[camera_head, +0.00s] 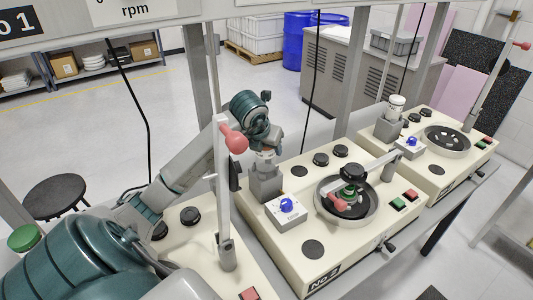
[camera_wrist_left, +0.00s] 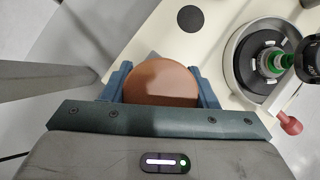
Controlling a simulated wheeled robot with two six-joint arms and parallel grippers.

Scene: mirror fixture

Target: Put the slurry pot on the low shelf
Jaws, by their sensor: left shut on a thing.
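The slurry pot shows in the left wrist view as a round brown top (camera_wrist_left: 162,82) between the two teal fingers. My left gripper (camera_wrist_left: 162,92) is shut on it. In the head view my left gripper (camera_head: 265,153) is at the back left of the machine marked No 2, just above a grey block-shaped holder (camera_head: 265,184). The pot is mostly hidden there, and I cannot tell whether it still touches the holder. I cannot pick out the low shelf with certainty. My right gripper is out of view.
The No 2 machine (camera_head: 312,249) carries a blue-button box (camera_head: 288,208) and a round plate (camera_head: 370,207) with a red-knobbed arm. An upright post (camera_head: 224,185) stands nearby. A similar white pot (camera_head: 397,105) is on the farther machine. A stool (camera_head: 55,193) and open floor lie left.

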